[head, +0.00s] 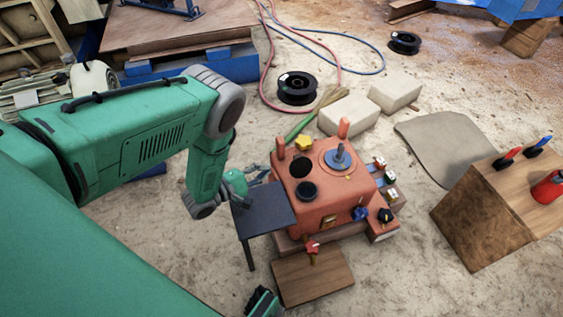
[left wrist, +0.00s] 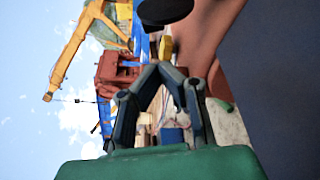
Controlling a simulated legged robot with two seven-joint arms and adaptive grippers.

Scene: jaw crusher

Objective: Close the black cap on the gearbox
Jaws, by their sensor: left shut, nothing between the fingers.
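The orange gearbox (head: 325,208) stands in the middle of the head view. Two round black shapes show on its left side: one flat and dark (head: 301,167), like an opening, and below it a rimmed disc that looks like the black cap (head: 307,191). A black disc (left wrist: 163,10), probably the cap, juts in at the top of the left wrist view.
A wooden block (head: 495,205) stands at the right.

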